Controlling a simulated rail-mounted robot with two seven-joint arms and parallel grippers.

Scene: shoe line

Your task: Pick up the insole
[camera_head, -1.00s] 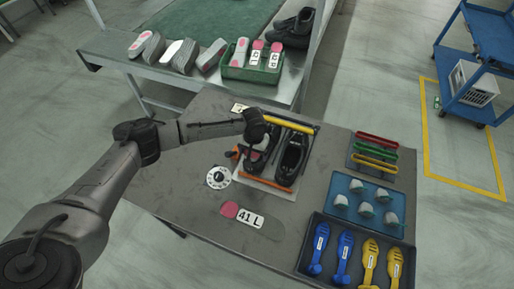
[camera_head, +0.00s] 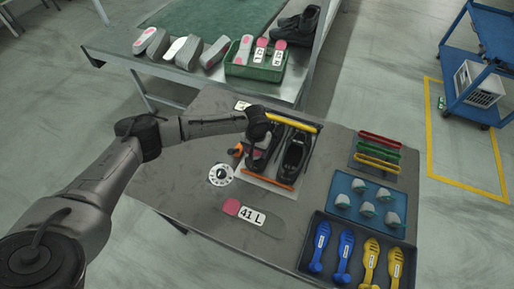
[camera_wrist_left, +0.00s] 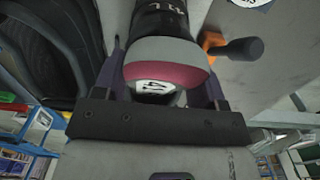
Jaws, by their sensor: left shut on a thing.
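My left gripper (camera_wrist_left: 163,88) is shut on an insole (camera_wrist_left: 165,72) with a thick grey edge, a dark pink heel and a white label with "41" on it. In the head view this gripper (camera_head: 258,140) is over the left of two black shoes (camera_head: 263,160), and pink shows in that shoe's opening. In the left wrist view the shoe's dark heel (camera_wrist_left: 165,18) reads "41 L". The insole's front part is hidden, and I cannot tell if it is clear of the shoe. Another insole (camera_head: 253,217), grey with pink heel and "41 L" label, lies flat on the table.
The other black shoe (camera_head: 294,157) stands close beside, appearing empty. A yellow bar (camera_head: 293,121) and an orange bar (camera_head: 268,182) border the shoes. A white dial (camera_head: 221,175) and an orange-and-black tool (camera_head: 236,151) lie left. Filled trays (camera_head: 312,224) take the right side.

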